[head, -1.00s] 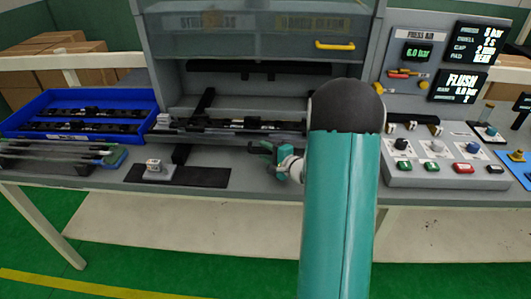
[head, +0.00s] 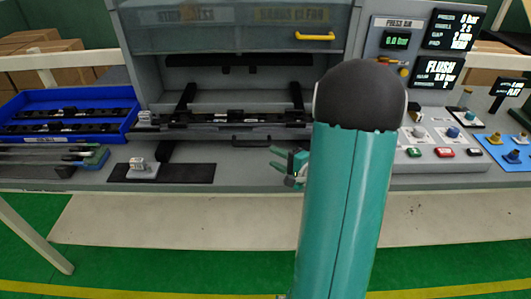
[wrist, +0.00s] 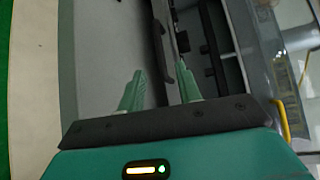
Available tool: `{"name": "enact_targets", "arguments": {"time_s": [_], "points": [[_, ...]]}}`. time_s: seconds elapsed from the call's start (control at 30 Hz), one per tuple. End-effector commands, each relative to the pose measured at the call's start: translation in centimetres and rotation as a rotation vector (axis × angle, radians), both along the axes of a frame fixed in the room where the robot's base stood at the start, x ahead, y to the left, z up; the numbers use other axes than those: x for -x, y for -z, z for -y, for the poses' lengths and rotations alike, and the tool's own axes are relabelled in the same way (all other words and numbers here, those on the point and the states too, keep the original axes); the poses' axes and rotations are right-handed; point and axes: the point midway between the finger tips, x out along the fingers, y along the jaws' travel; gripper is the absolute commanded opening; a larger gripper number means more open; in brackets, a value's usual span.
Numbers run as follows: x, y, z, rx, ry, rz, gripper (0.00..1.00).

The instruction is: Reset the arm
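My teal arm fills the lower middle of the head view, with a dark round joint at its top. My gripper (head: 280,165) shows just left of the arm, over the front part of the grey bench. In the wrist view my gripper (wrist: 158,85) has its two green fingers apart, with nothing between them. The grey bench top (wrist: 110,50) and a dark rail lie beyond the fingertips. Part of the gripper is hidden behind my arm in the head view.
A press (head: 235,55) with a yellow handle (head: 315,36) stands behind. A blue tray (head: 66,103) with dark strips is at left. A small block sits on a black mat (head: 190,173). A button panel (head: 440,135) and blue mat (head: 508,160) are at right.

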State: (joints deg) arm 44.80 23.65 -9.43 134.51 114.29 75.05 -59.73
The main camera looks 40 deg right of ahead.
Motion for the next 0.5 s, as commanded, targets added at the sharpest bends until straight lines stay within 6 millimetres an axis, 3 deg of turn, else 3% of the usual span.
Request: {"name": "enact_targets", "arguments": {"time_s": [0.13,0.5], "points": [[1.16,-0.19,0.21,0.0,0.001,0.0,0.34],[1.26,-0.19,0.19,0.0,0.0,0.0,0.34]]}}
